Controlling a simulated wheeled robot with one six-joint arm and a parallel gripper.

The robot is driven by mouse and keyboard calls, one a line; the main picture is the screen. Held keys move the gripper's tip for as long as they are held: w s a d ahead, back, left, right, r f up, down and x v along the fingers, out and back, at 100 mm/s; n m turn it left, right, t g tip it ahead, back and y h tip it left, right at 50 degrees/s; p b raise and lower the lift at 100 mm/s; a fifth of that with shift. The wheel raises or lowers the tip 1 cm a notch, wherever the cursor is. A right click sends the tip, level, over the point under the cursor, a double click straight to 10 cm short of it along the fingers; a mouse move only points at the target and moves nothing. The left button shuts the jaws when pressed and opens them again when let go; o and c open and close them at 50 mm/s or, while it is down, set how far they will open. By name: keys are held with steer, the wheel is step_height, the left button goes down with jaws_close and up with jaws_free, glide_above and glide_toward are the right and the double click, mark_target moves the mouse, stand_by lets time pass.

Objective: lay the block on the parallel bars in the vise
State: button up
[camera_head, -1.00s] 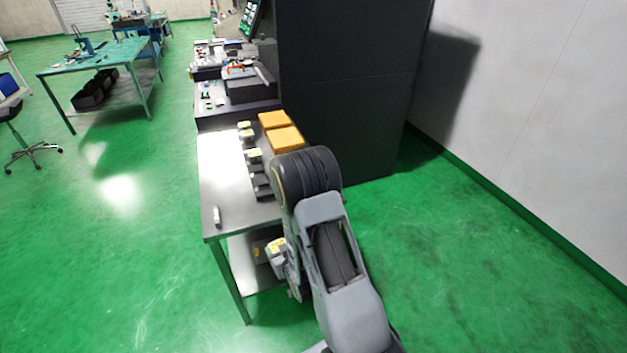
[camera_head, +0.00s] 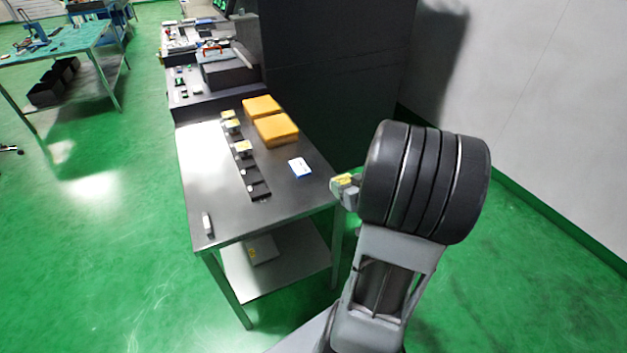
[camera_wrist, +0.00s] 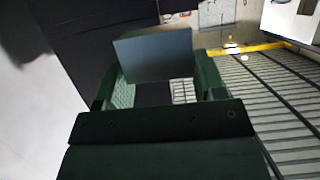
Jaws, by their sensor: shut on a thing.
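A plain grey block (camera_wrist: 153,54) shows in the wrist view between the two dark green fingers of my gripper (camera_wrist: 157,75). My gripper is shut on it and holds it clear of any surface. In the head view, my arm's big black joint hides most of the gripper. A small grey part with a yellow top (camera_head: 345,182) shows left of that joint, beyond the right edge of the steel table; I cannot tell whether it is gripper or load. I cannot make out the vise or the parallel bars in either view.
The steel table (camera_head: 195,165) carries a dark rack (camera_head: 257,188) with yellow-topped pieces, two orange boxes (camera_head: 275,129), a white-and-blue card (camera_head: 299,167) and a small pale piece (camera_head: 207,224). A dark machine (camera_head: 330,60) stands behind. Green floor is open at left.

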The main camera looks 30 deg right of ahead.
steer(key=w+f, duration=0.3)
steer(key=w, duration=0.1)
steer(key=w+f, duration=0.2)
steer(key=w, duration=0.2)
steer(key=w+f, duration=0.3)
steer(key=w, duration=0.1)
steer(key=shift+w+a+f, duration=0.15)
steer(key=shift+f, duration=0.2)
steer(key=shift+w+f, duration=0.15)
steer(key=shift+f, duration=0.1)
step_height(320, 180, down, 2)
steer(key=shift+w+f, duration=0.1)
steer(key=shift+f, duration=0.5)
steer(key=shift+f, duration=0.1)
steer(key=shift+f, duration=0.1)
steer(key=o, duration=1.1)
